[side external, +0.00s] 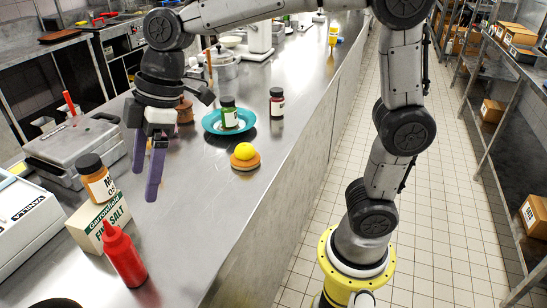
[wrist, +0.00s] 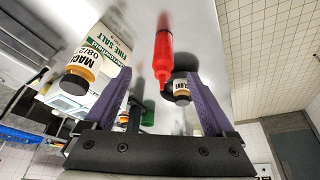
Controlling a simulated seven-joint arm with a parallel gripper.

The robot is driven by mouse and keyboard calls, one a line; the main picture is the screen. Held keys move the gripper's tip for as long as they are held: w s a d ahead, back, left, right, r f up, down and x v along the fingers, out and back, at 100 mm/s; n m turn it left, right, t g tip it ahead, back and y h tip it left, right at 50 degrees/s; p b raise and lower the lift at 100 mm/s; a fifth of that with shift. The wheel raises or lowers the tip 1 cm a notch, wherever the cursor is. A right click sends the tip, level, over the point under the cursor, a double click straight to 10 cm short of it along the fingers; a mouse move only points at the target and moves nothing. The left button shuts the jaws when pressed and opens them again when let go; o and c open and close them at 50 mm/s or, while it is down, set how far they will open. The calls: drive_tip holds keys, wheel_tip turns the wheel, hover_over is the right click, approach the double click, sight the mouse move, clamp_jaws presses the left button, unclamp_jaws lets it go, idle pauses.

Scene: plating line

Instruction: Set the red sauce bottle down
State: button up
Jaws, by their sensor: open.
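The red sauce bottle (side external: 125,260) stands upright on the steel counter (side external: 200,235) near the front, beside a salt box. It also shows in the wrist view (wrist: 162,58), nozzle toward me, in line with the space between my fingers but beyond them. My gripper (side external: 146,182) is open and empty, with its purple fingers pointing down above the counter. It is behind the bottle in the side view, with a clear gap between them. In the wrist view both fingers (wrist: 157,78) are spread apart and touch nothing.
The salt box (side external: 100,224) and an orange-brown jar (side external: 96,180) stand close by the bottle. A turquoise plate (side external: 210,122) carries a green jar (side external: 229,113). A dark-red jar (side external: 277,104) and a yellow ball on a round brown base (side external: 244,165) stand nearby. The counter's front edge is open.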

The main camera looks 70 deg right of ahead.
drive_tip(key=s+d+f+m+t+h, duration=0.3)
drive_tip(key=s+d+m, duration=0.8)
drive_tip(key=s+d, duration=0.5)
drive_tip(key=shift+s+d+f+h, duration=0.3)
drive_tip(key=shift+s+d+f, duration=0.15)
drive_tip(key=shift+s, duration=1.1)
